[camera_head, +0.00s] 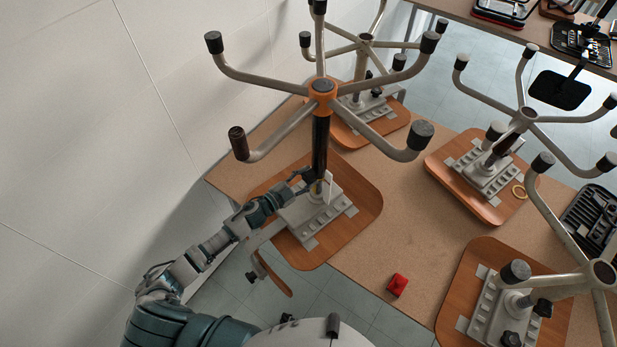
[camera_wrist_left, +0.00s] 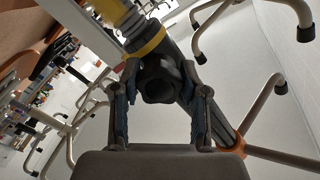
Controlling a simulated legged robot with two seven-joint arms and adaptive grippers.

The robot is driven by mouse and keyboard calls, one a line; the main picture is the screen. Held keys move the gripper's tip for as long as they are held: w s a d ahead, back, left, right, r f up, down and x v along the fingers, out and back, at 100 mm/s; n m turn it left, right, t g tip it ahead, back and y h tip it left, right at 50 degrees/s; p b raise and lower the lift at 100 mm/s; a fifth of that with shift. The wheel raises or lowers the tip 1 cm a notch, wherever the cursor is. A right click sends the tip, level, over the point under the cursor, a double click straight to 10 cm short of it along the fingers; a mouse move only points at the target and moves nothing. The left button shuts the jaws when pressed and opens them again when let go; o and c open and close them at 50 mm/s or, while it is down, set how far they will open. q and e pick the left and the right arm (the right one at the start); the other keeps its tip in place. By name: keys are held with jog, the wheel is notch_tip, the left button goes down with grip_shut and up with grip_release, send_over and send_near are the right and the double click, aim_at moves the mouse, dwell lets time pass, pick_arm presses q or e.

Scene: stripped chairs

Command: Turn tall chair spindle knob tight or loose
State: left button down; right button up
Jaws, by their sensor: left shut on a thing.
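The tall chair (camera_head: 320,140) stands upside down, its wooden seat (camera_head: 365,195) on the table. Its dark spindle rises to an orange hub (camera_head: 322,87) with several curved legs ending in black caps. My left gripper (camera_head: 303,184) is at the foot of the spindle, beside the grey seat bracket (camera_head: 300,217). In the left wrist view, a black lobed spindle knob (camera_wrist_left: 158,82) sits between the two fingers of my left gripper (camera_wrist_left: 160,92), which is shut on it. A yellow band (camera_wrist_left: 148,46) shows just beyond the knob. The knob is hidden in the head view. My right gripper is not in view.
Other upturned chairs stand behind and to the right, one with a bare seat edge (camera_head: 460,190). A small red object (camera_head: 397,284) lies on the brown table (camera_head: 350,262). A pale wall (camera_head: 90,130) is close on the left. Tool trays (camera_head: 590,215) lie at the right.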

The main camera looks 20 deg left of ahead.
pick_arm(q)
jog(key=shift+r, duration=0.1)
jog(key=m+b, duration=0.1)
jog(key=m, duration=0.4)
jog(key=shift+a, duration=0.1)
jog(key=m, duration=0.3)
jog(key=shift+r, duration=0.1)
jog(key=m+b, duration=0.1)
jog(key=m, duration=0.4)
jog(key=shift+m+b, duration=0.3)
jog(key=m, duration=0.2)
jog(key=shift+r+m, duration=0.1)
jog(key=shift+m, duration=0.2)
